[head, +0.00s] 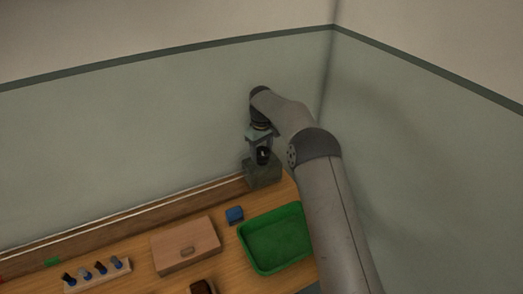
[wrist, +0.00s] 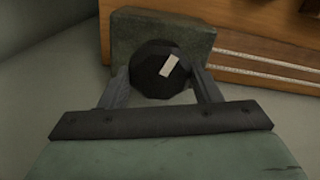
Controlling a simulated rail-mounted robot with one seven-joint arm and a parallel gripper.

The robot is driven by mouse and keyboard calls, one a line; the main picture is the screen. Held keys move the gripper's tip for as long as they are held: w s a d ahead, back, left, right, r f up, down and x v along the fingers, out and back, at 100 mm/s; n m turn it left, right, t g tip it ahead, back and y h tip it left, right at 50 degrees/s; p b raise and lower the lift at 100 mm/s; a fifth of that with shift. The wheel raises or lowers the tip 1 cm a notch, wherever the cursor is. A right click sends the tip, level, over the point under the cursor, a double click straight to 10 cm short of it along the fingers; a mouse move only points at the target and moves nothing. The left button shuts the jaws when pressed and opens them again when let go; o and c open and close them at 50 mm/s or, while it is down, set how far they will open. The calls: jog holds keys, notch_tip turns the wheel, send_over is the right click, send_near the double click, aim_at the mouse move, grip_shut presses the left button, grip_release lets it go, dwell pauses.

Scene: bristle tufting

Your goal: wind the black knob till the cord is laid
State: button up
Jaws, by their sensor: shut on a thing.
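The black knob (wrist: 152,78) is round with a pale mark on its top, and it sits over a grey-green block (wrist: 196,39) in the wrist view. My gripper (wrist: 160,84) has one finger on each side of the knob and is shut on it. In the head view my gripper (head: 263,154) is above the same block (head: 263,174) at the bench's back right corner. Two pale lines, perhaps the cord (wrist: 270,67), run along the brown wood beside the block. In the head view a pale line also runs along the back ledge.
A green tray (head: 247,262) stands in front of the block, beside my arm. A small blue block (head: 234,215), a wooden box (head: 187,251) and a rack (head: 98,278) with several dark-topped pegs stand farther left. Walls close the corner behind and right.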

jog(key=m, duration=0.4)
jog(key=shift+r+m, duration=0.1)
jog(key=shift+m, duration=0.2)
jog(key=m, duration=0.3)
jog(key=shift+m, duration=0.4)
jog(key=m, duration=0.7)
jog(key=shift+d, duration=0.1)
jog(key=m, duration=0.6)
jog(key=shift+d+m, duration=0.1)
jog(key=shift+m, duration=0.2)
jog(key=m+p, duration=0.1)
jog(key=m, duration=0.5)
jog(key=shift+m, duration=0.3)
jog(key=o, duration=1)
